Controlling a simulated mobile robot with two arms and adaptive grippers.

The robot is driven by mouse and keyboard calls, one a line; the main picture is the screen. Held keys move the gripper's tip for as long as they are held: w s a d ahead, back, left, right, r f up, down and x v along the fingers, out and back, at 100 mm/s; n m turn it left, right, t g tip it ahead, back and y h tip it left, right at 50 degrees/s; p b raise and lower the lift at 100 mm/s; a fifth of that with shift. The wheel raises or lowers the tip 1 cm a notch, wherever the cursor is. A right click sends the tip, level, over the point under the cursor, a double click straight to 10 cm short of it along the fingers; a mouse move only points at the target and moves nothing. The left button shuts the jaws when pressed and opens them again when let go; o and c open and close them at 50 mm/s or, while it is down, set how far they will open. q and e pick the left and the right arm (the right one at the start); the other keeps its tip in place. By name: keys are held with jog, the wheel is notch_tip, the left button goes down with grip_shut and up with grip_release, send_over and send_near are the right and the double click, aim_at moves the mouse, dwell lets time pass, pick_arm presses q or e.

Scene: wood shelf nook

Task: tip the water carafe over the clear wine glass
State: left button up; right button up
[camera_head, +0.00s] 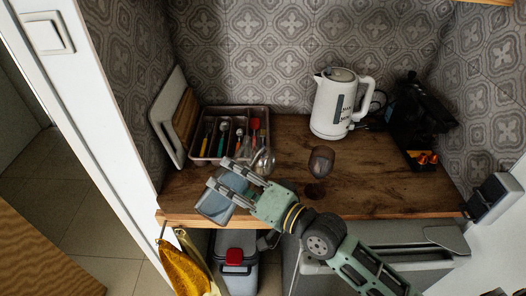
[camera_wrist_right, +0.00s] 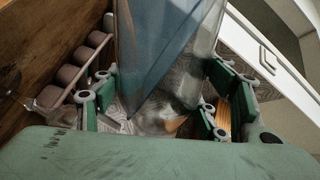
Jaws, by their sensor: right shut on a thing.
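The water carafe (camera_head: 213,207), clear with a bluish-grey body, is in my right gripper (camera_head: 223,179) near the shelf's front left edge. It looks tilted. In the right wrist view the carafe (camera_wrist_right: 165,50) stands between the two green fingers of the right gripper (camera_wrist_right: 160,105), which are shut on it. The clear wine glass (camera_head: 264,160) is just behind and to the right of the gripper, on the wooden top, and is partly hidden by it. A dark-tinted glass (camera_head: 320,163) stands farther right. My left gripper is not in view.
A cutlery tray (camera_head: 198,158) with several utensils lies at the back left, beside leaning boards (camera_head: 185,125). A white kettle (camera_head: 334,103) stands at the back. A black coffee machine (camera_head: 418,117) is at the right. The wooden top (camera_head: 385,190) is clear at front right.

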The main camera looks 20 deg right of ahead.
jog(key=shift+r+m+p, duration=0.6)
jog(key=shift+r+m, duration=0.3)
jog(key=shift+r, duration=0.1)
dwell(0.9)
jog(key=shift+w+d+r+m+y+p, duration=0.2)
jog(key=shift+r+m+p, duration=0.35)
jog(key=shift+p, duration=0.25)
jog(key=shift+w+d+r+m+y+p, duration=0.1)
jog(key=shift+d+r+m+p, duration=0.05)
jog(key=shift+r+m+p, duration=0.5)
dwell(2.1)
